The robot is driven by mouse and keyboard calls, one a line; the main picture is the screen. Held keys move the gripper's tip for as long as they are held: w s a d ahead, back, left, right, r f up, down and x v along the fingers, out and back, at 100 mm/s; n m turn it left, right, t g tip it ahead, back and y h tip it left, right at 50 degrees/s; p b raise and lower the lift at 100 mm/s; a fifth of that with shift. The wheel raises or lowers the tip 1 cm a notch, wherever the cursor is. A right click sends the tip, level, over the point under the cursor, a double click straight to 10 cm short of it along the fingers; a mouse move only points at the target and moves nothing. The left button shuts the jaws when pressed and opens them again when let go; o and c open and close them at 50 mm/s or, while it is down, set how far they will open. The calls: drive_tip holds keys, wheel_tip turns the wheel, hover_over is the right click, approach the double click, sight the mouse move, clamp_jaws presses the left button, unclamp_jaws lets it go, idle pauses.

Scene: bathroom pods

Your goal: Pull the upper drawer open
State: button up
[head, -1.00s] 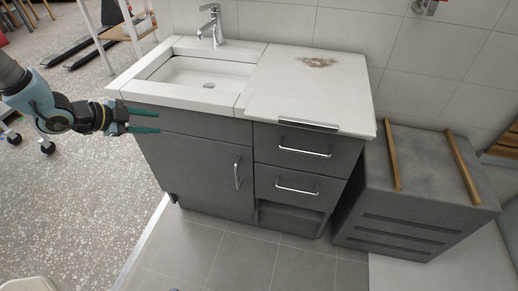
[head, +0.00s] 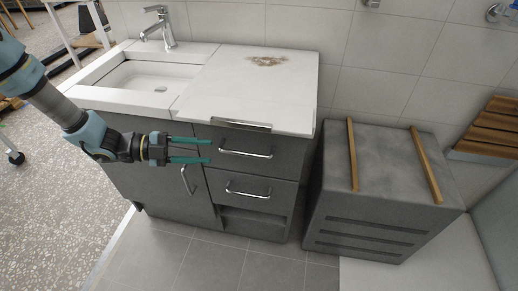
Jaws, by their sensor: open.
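The vanity's upper drawer (head: 265,161) is dark grey and sits under the white countertop at the right of the cabinet. It looks shut. Its silver bar handle (head: 245,154) shows clearly. My gripper (head: 210,151) has two green fingers, spread apart with nothing between them. It points right, in front of the cabinet, with its fingertips a little left of the upper handle in the picture. Its distance in depth from the drawer front is hard to tell. The fingers cover a small part of the cabinet front.
The lower drawer (head: 275,195) and a cabinet door (head: 150,188) are shut. A sink (head: 150,80) with a tap is at the left. A grey box with wooden bars (head: 385,150) stands to the right. The tiled floor (head: 220,262) in front is clear.

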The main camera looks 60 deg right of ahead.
sight(238, 153)
drive_tip(key=p+x, duration=0.2)
drive_tip(key=x, duration=0.9)
drive_tip(key=shift+p, duration=0.4)
drive_tip(key=shift+c, duration=0.4)
drive_tip(key=c, duration=0.6)
clamp_jaws()
drive_tip(key=shift+d+r, duration=0.1)
drive_tip(key=shift+r, duration=0.1)
